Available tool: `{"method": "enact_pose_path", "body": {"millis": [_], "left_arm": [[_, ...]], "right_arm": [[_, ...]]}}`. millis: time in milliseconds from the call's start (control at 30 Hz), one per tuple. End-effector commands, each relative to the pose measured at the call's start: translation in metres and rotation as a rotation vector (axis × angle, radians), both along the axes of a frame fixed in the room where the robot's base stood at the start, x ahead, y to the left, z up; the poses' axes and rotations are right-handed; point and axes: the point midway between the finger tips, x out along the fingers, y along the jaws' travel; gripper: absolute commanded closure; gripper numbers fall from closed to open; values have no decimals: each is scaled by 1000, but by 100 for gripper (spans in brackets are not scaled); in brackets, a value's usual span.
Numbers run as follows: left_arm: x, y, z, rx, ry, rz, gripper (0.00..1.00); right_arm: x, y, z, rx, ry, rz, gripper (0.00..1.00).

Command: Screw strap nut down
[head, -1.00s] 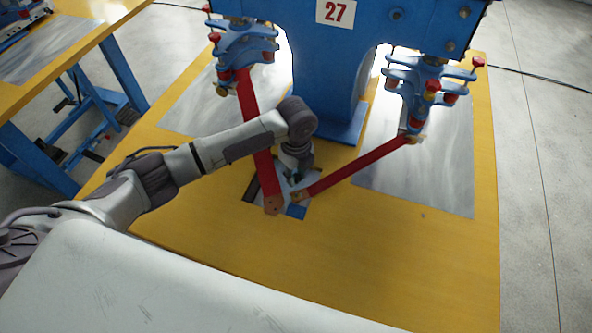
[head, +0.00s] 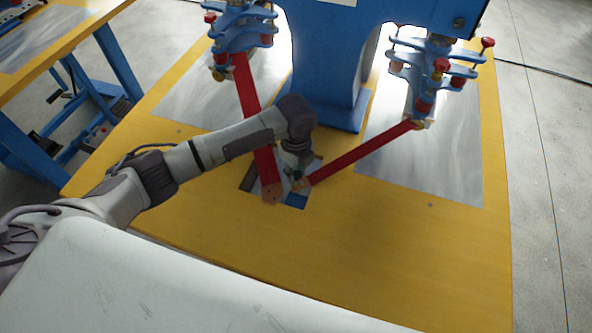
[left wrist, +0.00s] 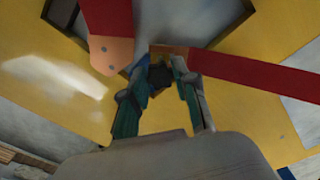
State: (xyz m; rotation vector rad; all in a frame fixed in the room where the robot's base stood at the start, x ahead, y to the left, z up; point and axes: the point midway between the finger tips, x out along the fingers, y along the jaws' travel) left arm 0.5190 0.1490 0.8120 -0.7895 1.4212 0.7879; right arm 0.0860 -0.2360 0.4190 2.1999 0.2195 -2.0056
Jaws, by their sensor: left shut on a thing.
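My left gripper (head: 297,176) points down beside the inner ends of two red straps. In the left wrist view, its green-padded fingers (left wrist: 157,92) are shut on a dark, star-shaped nut (left wrist: 160,76). The nut is at the copper end (left wrist: 168,51) of the right-hand red strap (left wrist: 262,75); I cannot tell how far down it sits. The right strap (head: 358,153) runs up to the right welding head. The left strap (head: 249,103) ends in a copper tab (head: 272,193) beside it. The right gripper is out of view.
A blue welding machine (head: 327,60) stands at the back, with clamp heads left (head: 239,32) and right (head: 437,67) over grey metal sheets (head: 440,150). The yellow table top (head: 400,240) is clear in front. Another yellow table (head: 75,35) stands at the left.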

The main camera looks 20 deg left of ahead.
Motion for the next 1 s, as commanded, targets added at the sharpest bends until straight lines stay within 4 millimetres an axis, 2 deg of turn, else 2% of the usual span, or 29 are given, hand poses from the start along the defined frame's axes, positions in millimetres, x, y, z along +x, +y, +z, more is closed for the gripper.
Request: {"method": "enact_pose_path", "body": {"millis": [1000], "left_arm": [[1,0,0,0,0,0,89]], "right_arm": [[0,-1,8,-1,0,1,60]]}}
